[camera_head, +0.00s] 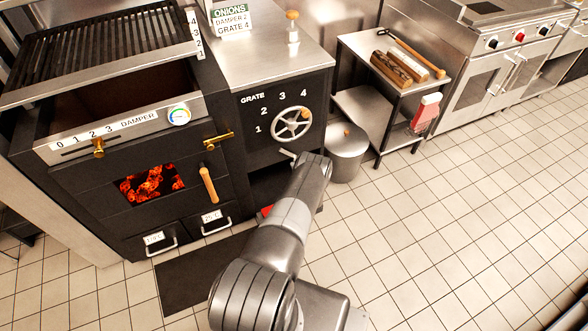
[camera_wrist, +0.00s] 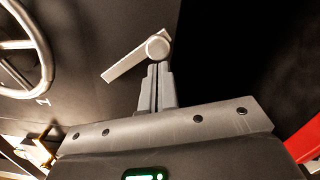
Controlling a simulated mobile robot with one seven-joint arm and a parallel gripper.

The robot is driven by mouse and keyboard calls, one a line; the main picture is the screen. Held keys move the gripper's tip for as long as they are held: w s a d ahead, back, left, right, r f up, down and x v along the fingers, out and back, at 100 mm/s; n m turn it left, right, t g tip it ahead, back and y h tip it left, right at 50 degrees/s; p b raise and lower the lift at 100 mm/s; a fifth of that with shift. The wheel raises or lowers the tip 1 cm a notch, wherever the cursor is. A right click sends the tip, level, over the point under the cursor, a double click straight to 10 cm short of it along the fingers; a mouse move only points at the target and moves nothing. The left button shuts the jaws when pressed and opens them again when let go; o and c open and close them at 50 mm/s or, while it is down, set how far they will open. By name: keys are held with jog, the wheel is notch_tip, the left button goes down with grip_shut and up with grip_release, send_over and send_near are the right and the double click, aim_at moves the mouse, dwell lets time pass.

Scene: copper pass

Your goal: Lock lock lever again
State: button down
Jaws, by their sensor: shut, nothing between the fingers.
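The lock lever (camera_wrist: 125,65) is a pale grey bar with a round pivot knob on the dark stove panel. In the wrist view it slants down and left from its pivot. Its small light end (camera_head: 288,154) shows in the head view below the grate wheel, just left of my wrist. My gripper (camera_wrist: 157,66) is shut and empty. Its fingertips are just below the pivot knob in the wrist view, close to or touching it; I cannot tell which. In the head view my arm hides the fingers and most of the lever.
The spoked grate wheel (camera_head: 291,124) is above the lever, also at the left of the wrist view (camera_wrist: 43,60). The firebox door (camera_head: 208,185) with glowing coals is left. A lidded metal bin (camera_head: 345,155) stands close right of my wrist. The tiled floor to the right is clear.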

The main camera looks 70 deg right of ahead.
jog(key=shift+d, duration=0.1)
jog(key=s+d+r+n, duration=0.3)
jog(key=r+n, duration=0.2)
jog(key=n, duration=0.2)
jog(key=shift+n+t, duration=0.3)
jog(key=shift+t, duration=0.1)
dwell(0.6)
jog(key=shift+a, duration=0.1)
jog(key=s+a+f, duration=0.4)
jog(key=s+a, duration=0.2)
jog(key=a, duration=0.3)
dwell(0.4)
